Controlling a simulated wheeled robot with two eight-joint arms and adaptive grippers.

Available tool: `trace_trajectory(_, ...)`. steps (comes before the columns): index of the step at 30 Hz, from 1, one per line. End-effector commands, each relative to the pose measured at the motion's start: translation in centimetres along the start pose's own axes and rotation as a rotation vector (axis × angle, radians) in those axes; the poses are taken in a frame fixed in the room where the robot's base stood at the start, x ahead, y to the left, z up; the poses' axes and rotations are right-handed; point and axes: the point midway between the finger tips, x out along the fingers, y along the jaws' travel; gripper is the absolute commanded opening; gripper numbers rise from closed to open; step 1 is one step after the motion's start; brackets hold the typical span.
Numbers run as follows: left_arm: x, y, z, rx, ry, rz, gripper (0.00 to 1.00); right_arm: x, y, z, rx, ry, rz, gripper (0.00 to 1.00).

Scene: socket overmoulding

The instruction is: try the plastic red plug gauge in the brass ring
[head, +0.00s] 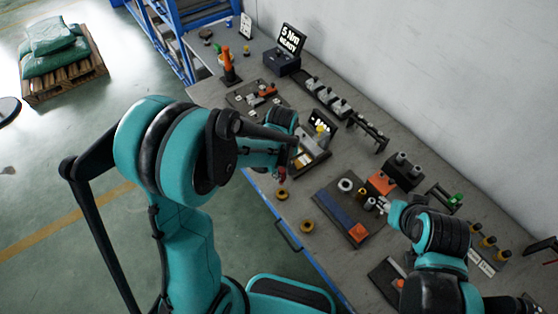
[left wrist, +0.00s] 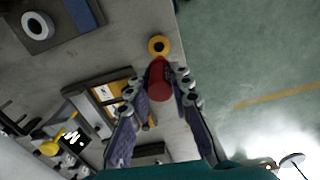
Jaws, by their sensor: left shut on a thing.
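My left gripper (left wrist: 160,85) is shut on the red plug gauge (left wrist: 157,78), which sticks out beyond its fingertips in the left wrist view. In the head view the left gripper (head: 285,170) is over the table's front edge, and a little red of the gauge (head: 281,177) shows below it. A brass ring (head: 282,194) lies flat on the table close by; a ring (left wrist: 158,45) shows just beyond the gauge in the left wrist view. A second, similar ring (head: 307,226) lies nearer the blue strip. My right gripper (head: 379,206) is by the dark mat; its fingers are unclear.
A tray with a lit display (head: 318,125) stands behind the left gripper. Fixtures line the wall. Bare table lies around the two brass-coloured rings.

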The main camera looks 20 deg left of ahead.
Motion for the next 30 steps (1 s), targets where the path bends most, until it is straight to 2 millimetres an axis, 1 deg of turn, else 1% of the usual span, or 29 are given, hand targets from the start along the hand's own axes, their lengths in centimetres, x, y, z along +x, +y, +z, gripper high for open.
trace_trajectory(3, 0.0, -0.1, 0.2, -0.028, 0.0, 0.0, 0.0, -0.1, 0.0, -0.1, 0.0, 0.0, 0.0, 0.4)
trace_trajectory(17, 0.2, -0.1, 0.2, -0.026, 0.0, 0.0, 0.0, 0.3, 0.0, 0.2, 0.0, 0.0, 0.0, 0.4)
trace_trajectory(23, 1.5, -0.1, 0.2, -0.026, 0.0, 0.0, 0.0, 1.2, 0.0, 0.9, 0.0, 0.0, 0.0, 0.4)
trace_trajectory(30, 3.5, -0.1, 0.2, -0.026, 0.0, 0.0, 0.0, 2.8, 0.0, 2.0, 0.0, 0.0, 0.0, 0.4)
